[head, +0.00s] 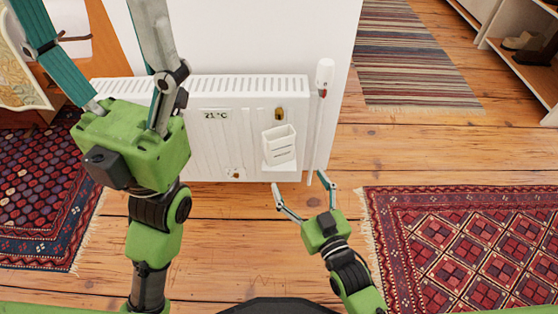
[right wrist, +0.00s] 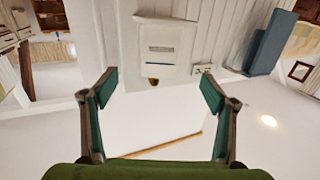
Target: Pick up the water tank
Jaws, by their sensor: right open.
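The water tank (head: 279,146) is a small white open-topped container with dark lines on its front. It sits on a small ledge at the front of a white radiator. In the right wrist view a white box with a grey label (right wrist: 162,48) appears ahead, beyond the fingers; it looks like the tank. My right gripper (head: 303,183) is open and empty, below and slightly right of the tank, apart from it. Its two fingers also show in the right wrist view (right wrist: 157,90). My left gripper (head: 88,25) is open at upper left, its fingers spread towards the top edge.
The white radiator (head: 240,92) stands against a white wall and carries a "21°C" display (head: 216,115). A white vertical pipe with a valve (head: 324,75) is right of the tank. Patterned rugs (head: 460,240) lie on the wooden floor. A shelf (head: 525,70) is at far right.

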